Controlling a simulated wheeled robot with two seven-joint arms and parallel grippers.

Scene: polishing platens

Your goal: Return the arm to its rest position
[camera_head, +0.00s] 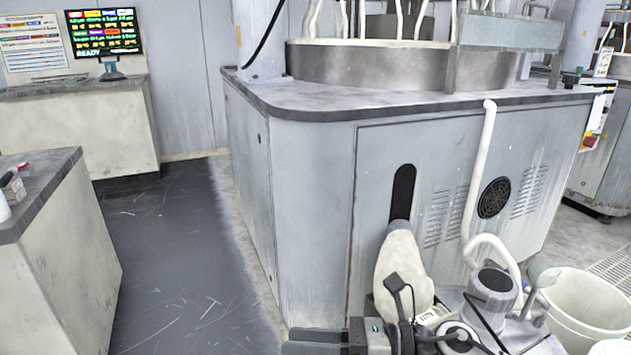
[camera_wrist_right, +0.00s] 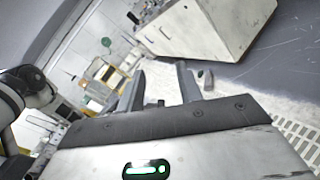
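My right gripper (camera_head: 290,342) shows at the bottom edge of the head view, in front of the grey polishing machine (camera_head: 310,210). Its dark fingers point left and are partly cut off by the frame. In the right wrist view the gripper (camera_wrist_right: 160,72) has its two fingers apart, with nothing between them. My right arm (camera_head: 405,265) rises behind it, in front of the machine's cabinet. My left gripper is in neither view.
A worn worktop cabinet (camera_head: 60,270) stands at left, with a dark scratched floor (camera_head: 185,260) between it and the machine. A monitor (camera_head: 104,32) reading READY stands on a back counter (camera_head: 85,125). A white bucket (camera_head: 590,300) stands at lower right, below a drain pipe (camera_head: 478,165).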

